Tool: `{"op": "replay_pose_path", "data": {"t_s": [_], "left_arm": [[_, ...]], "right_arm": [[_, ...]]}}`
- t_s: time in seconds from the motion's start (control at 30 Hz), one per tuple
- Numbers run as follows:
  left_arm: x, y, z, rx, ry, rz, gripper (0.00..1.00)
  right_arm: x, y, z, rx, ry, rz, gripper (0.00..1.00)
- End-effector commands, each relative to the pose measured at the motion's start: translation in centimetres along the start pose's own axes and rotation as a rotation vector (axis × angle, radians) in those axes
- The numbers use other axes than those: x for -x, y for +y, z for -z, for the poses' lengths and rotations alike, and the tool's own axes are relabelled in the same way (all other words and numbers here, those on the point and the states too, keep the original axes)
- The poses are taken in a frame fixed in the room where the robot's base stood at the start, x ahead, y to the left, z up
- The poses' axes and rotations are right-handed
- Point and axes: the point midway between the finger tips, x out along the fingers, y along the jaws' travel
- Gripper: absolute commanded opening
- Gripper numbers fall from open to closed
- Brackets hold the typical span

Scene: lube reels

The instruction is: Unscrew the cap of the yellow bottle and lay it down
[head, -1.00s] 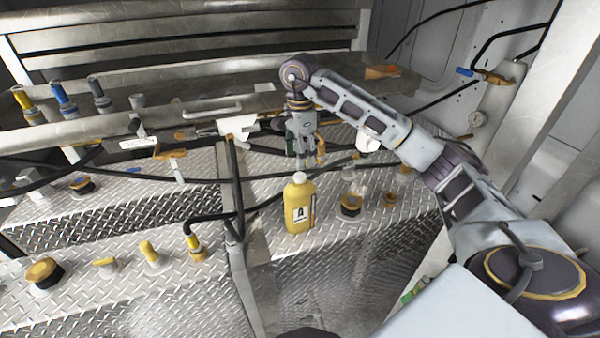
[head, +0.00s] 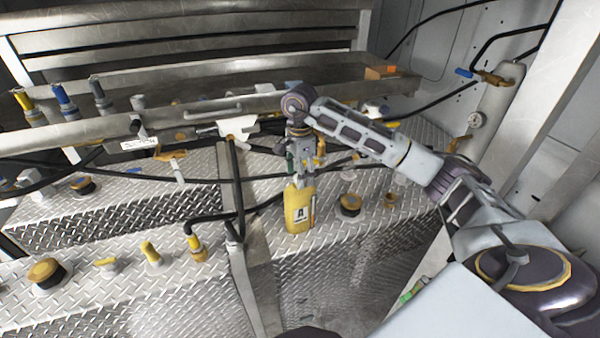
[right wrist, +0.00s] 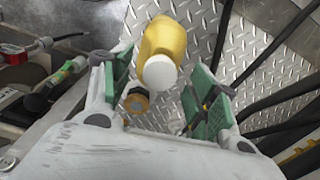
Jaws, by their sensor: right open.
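The yellow bottle (head: 299,210) stands upright on the diamond-plate deck near the middle of the head view, with a dark letter label on its front. Its white cap (right wrist: 160,72) shows from above in the right wrist view, on top of the yellow bottle body (right wrist: 163,40). My right gripper (head: 301,172) is right above the bottle in the head view, pointing down, and hides the cap there. In the right wrist view its green-padded fingers (right wrist: 155,90) are spread apart on both sides of the cap, with visible gaps. My left gripper is not in view.
A black-and-gold fitting (head: 350,204) and a smaller brass fitting (head: 390,200) stand right of the bottle. Black hoses (head: 236,190) run to its left. Several yellow and gold fittings (head: 150,253) line the front left deck. Bare deck (head: 340,255) lies in front of the bottle.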

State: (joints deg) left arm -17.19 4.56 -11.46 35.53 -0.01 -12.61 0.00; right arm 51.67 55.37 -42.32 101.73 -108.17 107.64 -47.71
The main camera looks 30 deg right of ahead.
Motion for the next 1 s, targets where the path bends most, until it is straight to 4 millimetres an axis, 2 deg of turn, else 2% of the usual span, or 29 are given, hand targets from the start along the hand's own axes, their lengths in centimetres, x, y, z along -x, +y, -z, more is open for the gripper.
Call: {"op": "replay_pose_path", "data": {"t_s": [0.13,0.5,0.77,1.0], "left_arm": [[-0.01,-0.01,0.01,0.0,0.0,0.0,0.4],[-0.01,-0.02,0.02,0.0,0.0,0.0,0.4],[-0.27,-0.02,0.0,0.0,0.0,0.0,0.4],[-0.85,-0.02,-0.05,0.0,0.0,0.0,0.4]], "right_arm": [[0.0,0.0,0.01,0.0,0.0,0.0,0.6],[0.03,0.0,0.0,0.0,0.0,0.0,0.12],[0.01,-0.03,0.02,0.044,0.0,0.001,0.12],[-0.06,-0.02,0.01,0.179,0.0,0.001,0.12]]}}
